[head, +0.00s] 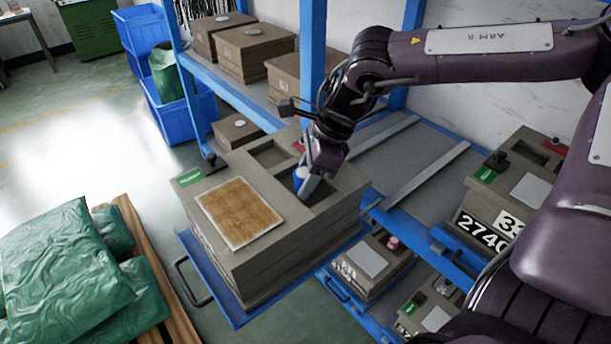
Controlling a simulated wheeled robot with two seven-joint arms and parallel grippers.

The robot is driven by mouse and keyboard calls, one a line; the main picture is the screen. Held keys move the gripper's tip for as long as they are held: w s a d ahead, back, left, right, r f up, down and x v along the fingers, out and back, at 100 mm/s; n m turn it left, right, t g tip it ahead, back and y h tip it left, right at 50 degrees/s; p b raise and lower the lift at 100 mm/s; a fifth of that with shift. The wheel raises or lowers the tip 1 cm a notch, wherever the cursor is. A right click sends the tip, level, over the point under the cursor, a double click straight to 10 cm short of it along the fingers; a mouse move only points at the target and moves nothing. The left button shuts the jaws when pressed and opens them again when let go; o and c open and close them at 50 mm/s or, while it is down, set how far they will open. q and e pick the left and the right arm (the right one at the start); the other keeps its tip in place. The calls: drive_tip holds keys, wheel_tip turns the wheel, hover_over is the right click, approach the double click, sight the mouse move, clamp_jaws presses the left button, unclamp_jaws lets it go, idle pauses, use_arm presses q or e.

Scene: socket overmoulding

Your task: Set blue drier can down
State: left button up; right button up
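The blue drier can (300,175) is small and partly hidden by my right gripper. It is at a recess in the top of a large grey-brown mould box (264,262). My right gripper (308,188) points down at that recess, with a pale finger right against the can. The other finger is hidden, so I cannot tell if the grip is closed on the can. I also cannot tell whether the can touches the recess floor. My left gripper is out of view.
The mould box stands on a blue pull-out tray (237,316) and carries a brown square plate (238,212), a green label and a black knob. An empty recess (272,155) lies behind. Blue rack posts (312,45) and other mould boxes (255,52) surround it. Green sacks (60,265) lie left.

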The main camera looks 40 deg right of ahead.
drive_tip(key=shift+r+p, duration=0.3)
drive_tip(key=shift+r, duration=0.1)
drive_tip(key=b+v, duration=0.1)
drive_tip(key=v, duration=1)
drive_tip(key=shift+r, duration=0.35)
drive_tip(key=shift+s+d, duration=0.1)
